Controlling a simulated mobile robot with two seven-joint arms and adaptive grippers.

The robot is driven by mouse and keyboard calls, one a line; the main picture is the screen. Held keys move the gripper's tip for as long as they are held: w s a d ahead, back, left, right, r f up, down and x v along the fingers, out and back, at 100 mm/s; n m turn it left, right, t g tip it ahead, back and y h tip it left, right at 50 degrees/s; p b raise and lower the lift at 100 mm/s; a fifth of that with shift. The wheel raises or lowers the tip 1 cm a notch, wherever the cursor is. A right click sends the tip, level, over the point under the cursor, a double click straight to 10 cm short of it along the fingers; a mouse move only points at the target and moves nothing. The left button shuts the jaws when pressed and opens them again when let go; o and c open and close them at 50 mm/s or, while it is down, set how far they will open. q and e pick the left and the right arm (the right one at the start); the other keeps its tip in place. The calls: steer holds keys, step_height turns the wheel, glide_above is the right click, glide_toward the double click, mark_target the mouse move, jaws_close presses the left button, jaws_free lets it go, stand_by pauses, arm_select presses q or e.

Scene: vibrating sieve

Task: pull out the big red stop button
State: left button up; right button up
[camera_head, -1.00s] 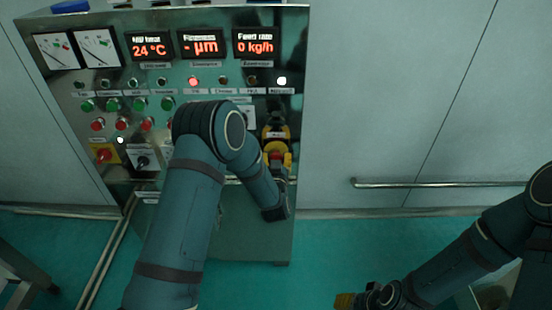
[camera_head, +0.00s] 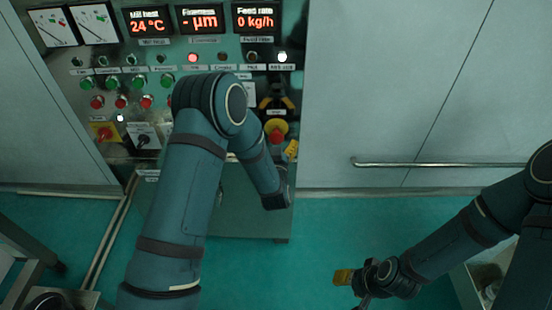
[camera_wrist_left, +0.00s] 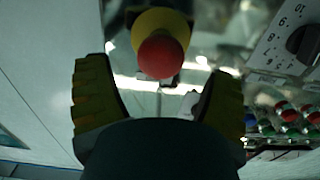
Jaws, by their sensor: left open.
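The big red stop button (camera_head: 276,135) sits on a yellow round base at the lower right of the control panel (camera_head: 225,75). In the left wrist view the red button (camera_wrist_left: 161,56) faces me, with its yellow base (camera_wrist_left: 162,21) behind it. My left gripper (camera_head: 287,151) is just below and to the right of the button, partly hidden by my own arm. In the left wrist view its two yellow-edged fingers (camera_wrist_left: 160,72) stand wide apart on either side of the button, with gaps to both. My right gripper (camera_head: 354,289) is low over the floor, empty as far as I see.
A red rotary switch on a yellow plate (camera_head: 104,133) and a black selector (camera_head: 144,138) sit at the panel's lower left. Rows of small buttons and lamps lie above. A metal rail (camera_head: 450,164) runs along the wall at right. The floor between is clear.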

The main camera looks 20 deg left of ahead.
arm_select(q)
steer(key=v, duration=0.9)
steer(key=shift+s, duration=0.1)
